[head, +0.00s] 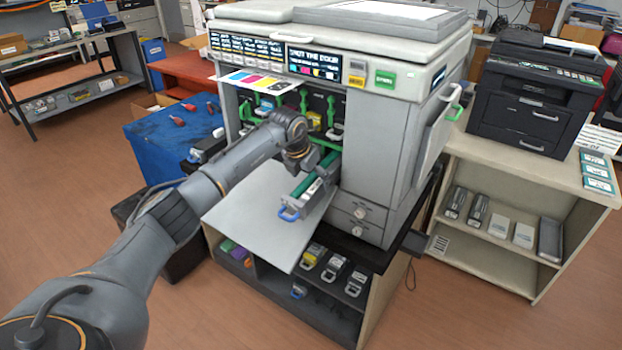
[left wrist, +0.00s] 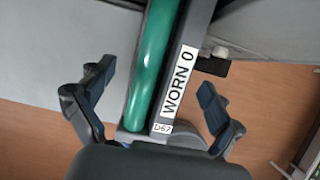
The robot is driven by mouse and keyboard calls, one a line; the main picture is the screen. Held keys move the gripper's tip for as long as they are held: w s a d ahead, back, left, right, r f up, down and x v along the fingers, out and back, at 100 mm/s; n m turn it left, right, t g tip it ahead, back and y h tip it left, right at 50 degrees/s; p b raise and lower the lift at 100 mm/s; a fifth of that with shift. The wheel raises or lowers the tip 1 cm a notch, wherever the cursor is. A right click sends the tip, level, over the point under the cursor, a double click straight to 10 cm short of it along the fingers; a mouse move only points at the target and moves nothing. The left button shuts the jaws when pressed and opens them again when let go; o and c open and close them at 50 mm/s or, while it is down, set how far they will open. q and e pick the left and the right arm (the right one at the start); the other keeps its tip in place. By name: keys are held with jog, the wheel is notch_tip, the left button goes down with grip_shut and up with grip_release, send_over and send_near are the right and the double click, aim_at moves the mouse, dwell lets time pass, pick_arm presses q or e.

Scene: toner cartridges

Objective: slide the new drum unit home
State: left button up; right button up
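A drum unit (head: 312,186) with a green roller and a blue handle (head: 289,214) sticks out of the printer's open front (head: 318,120), over the lowered grey door (head: 245,205). In the left wrist view this unit (left wrist: 172,95) bears a white label reading "WORN 0" and a tag "D67". My left gripper (head: 301,165) is right above the unit. In the left wrist view its fingers (left wrist: 155,85) are spread on either side of the unit, with gaps visible. The unit's inner end is hidden in the printer. No unit marked new can be made out. My right gripper is out of view.
Several cartridges (head: 333,272) lie on the shelf below the printer. Dark units and pale boxes (head: 500,230) stand in the right cabinet, under a black printer (head: 533,95). A blue-covered table (head: 172,140) is at left. The lowered door's front part is clear.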

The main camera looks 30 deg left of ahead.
aim_at(303, 189)
pick_arm(q)
jog(key=shift+s+f, duration=0.1)
jog(key=shift+f, duration=0.1)
jog(key=shift+s+a+r+p, duration=0.15)
jog(key=shift+s+p, duration=0.4)
jog(key=shift+s, duration=0.25)
jog(key=shift+s+p, duration=0.35)
jog(key=shift+s, duration=0.8)
jog(key=p+v, duration=0.4)
jog(key=v, duration=0.1)
jog(key=shift+s+r, duration=0.2)
jog(key=shift+s, duration=0.15)
jog(key=shift+p+v, duration=0.75)
jog(key=shift+v, duration=0.45)
jog(key=shift+s+f, duration=0.15)
jog(key=shift+c, duration=0.5)
